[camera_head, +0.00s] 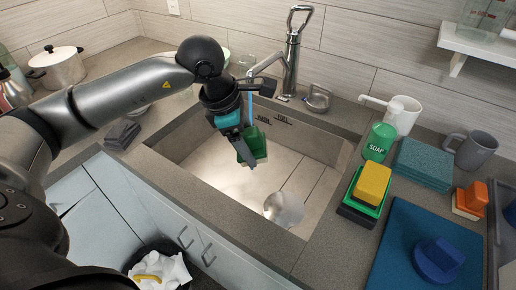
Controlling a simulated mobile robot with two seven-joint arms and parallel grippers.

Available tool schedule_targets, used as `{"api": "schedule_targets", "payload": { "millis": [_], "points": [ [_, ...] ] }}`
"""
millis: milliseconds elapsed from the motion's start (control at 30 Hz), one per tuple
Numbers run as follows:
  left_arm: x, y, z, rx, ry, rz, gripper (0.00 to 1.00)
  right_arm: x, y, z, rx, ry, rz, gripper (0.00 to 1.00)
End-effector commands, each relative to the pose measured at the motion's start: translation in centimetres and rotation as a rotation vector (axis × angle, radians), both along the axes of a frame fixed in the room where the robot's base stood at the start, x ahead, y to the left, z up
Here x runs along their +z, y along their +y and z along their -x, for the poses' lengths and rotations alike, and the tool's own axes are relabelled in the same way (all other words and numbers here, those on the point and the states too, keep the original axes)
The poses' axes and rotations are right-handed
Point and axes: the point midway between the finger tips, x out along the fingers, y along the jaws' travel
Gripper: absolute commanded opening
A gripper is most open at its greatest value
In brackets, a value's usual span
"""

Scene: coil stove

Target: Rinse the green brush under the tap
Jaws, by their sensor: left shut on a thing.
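My left gripper (245,150) reaches over the sink (190,165) from the left and points down. It is shut on the green brush (258,144), which hangs above the basin floor and is partly hidden by the fingers. The metal tap (291,60) stands at the sink's back edge, its spout reaching left toward my gripper. A thin pale blue streak (250,82), seemingly water, drops from the spout end beside my gripper; I cannot tell whether it touches the brush. My right gripper is not in view.
A shiny round piece (284,209) lies in the sink's front right. The right counter holds a green soap bottle (379,142), a yellow and green sponge stack (371,188), a white pitcher (403,115), a grey mug (475,150) and a blue mat (400,245).

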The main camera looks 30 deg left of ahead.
Motion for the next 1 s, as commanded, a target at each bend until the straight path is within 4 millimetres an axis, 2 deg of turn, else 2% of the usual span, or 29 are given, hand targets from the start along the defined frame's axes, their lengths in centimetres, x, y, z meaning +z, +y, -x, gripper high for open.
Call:
{"api": "schedule_targets", "payload": {
  "millis": [300, 500, 700, 1000],
  "points": [
    [-0.8, 3.4, -0.9, 0.507, -0.081, 0.032, 0.35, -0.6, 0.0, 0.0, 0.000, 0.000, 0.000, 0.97],
    [-0.9, 5.3, -1.4, 0.766, -0.132, 0.038, 0.35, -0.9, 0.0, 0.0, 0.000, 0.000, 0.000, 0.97],
    [-0.9, 6.4, -1.6, 0.907, -0.161, 0.034, 0.35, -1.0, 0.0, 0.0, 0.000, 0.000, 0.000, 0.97],
    [-1.0, 7.0, -3.0, 0.934, -0.166, 0.035, 0.35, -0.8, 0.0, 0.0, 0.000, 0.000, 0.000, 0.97]
  ]
}}
